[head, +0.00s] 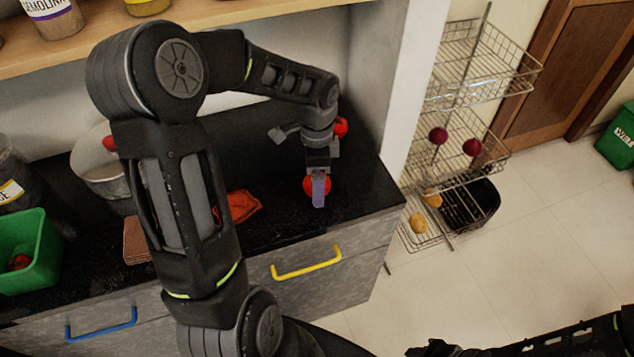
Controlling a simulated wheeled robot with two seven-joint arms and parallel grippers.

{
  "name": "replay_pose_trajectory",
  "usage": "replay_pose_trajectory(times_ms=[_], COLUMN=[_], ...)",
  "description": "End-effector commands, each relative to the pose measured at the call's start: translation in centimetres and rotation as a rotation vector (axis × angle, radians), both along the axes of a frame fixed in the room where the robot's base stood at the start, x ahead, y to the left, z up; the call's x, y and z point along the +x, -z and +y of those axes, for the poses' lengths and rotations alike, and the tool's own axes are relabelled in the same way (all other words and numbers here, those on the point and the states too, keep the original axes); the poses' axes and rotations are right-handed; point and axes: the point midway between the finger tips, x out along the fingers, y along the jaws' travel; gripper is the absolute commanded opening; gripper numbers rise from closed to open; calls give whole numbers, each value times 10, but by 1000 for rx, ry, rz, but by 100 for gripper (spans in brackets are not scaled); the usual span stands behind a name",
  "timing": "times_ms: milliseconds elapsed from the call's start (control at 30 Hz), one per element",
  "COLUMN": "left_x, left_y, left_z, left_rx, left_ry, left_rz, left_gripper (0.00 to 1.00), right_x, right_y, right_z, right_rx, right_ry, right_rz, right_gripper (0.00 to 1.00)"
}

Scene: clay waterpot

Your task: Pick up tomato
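A red round tomato (309,184) is near the front right of the black counter. My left gripper (319,188) reaches down over it from above. One pale finger crosses in front of the tomato and the other finger is hidden, so I cannot tell whether the fingers grip it. I also cannot tell whether the tomato rests on the counter. Another red round thing (341,127) shows behind my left wrist, partly hidden. Part of my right arm shows at the bottom right, but its gripper is not clearly in view.
A crumpled red thing (240,206) lies left of the tomato. A pot (97,172) and a green bin (38,250) with something red inside stand at the left. A white side panel (400,80) bounds the counter. A wire rack (470,130) stands beyond it.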

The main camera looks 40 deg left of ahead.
Motion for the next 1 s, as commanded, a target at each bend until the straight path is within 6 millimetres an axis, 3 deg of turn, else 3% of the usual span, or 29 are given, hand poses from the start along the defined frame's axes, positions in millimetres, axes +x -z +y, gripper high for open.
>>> replay_pose_trajectory(times_ms=[233,1000], left_x=[0,0], left_y=[0,0], left_z=[0,0], left_rx=[0,0], left_ry=[0,0], left_rz=[0,0], left_gripper=[81,18], right_x=[0,0], right_y=[0,0], right_z=[0,0], right_rx=[0,0], right_ry=[0,0], right_rz=[0,0], right_gripper=[36,36])
